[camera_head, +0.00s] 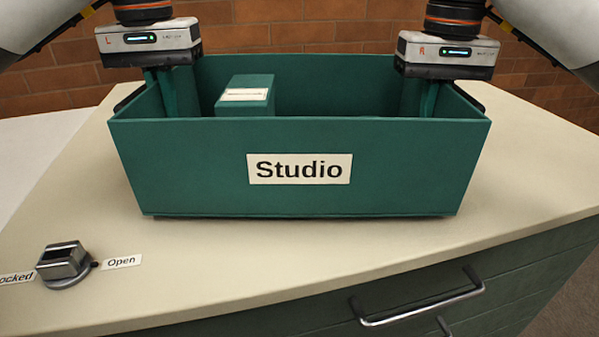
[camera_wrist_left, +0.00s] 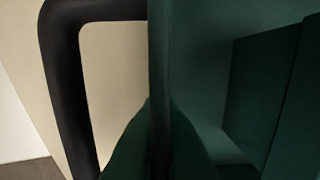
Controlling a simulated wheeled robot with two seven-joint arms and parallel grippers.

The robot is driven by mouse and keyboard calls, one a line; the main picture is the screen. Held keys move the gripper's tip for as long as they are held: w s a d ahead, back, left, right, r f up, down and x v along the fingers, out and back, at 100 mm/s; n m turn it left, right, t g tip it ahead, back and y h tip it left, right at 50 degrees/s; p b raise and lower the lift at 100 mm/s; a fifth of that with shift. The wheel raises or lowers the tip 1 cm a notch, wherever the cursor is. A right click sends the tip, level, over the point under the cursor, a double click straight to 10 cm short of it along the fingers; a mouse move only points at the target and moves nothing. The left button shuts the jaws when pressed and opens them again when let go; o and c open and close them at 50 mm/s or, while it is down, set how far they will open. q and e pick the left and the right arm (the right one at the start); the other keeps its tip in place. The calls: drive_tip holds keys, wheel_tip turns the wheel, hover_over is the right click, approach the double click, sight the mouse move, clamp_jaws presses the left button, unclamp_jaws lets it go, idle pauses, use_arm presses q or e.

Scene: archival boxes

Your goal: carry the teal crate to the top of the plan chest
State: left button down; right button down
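The teal crate (camera_head: 200,165), labelled "Studio", is upright over the pale top of the plan chest (camera_head: 300,265). A thin dark shadow runs under its front edge; I cannot tell whether it touches or hovers just above. My left gripper (camera_head: 170,92) is at the crate's left end wall. The left wrist view shows that wall (camera_wrist_left: 159,70) edge-on between the green fingers, which look closed on it beside a black handle (camera_wrist_left: 60,80). My right gripper (camera_head: 428,97) is at the right end wall in the same pose; its fingertips are partly hidden by the front wall.
A teal box (camera_head: 247,97) with a white label stands inside the crate, left of centre. A metal knob (camera_head: 63,262) sits on the chest top at front left, beside an "Open" label (camera_head: 121,262). A drawer handle (camera_head: 420,303) projects at the front. A brick wall (camera_head: 300,25) is behind.

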use_arm(q)
drive_tip(key=shift+f+b, duration=0.45)
drive_tip(key=shift+f, duration=0.25)
use_arm(e)
drive_tip(key=shift+d+f, duration=0.1)
drive_tip(key=shift+f, duration=0.55)
use_arm(q)
drive_tip(key=c, duration=1.6)
unclamp_jaws()
drive_tip(key=shift+r, duration=0.15)
use_arm(e)
drive_tip(key=c, duration=1.6)
unclamp_jaws()
drive_tip(key=shift+r, duration=0.15)
use_arm(q)
wheel_tip(320, 180, up, 12)
use_arm(e)
wheel_tip(320, 180, up, 11)
drive_tip(key=shift+f, duration=0.2)
drive_tip(key=shift+r, duration=0.7)
use_arm(q)
drive_tip(key=shift+r, duration=0.1)
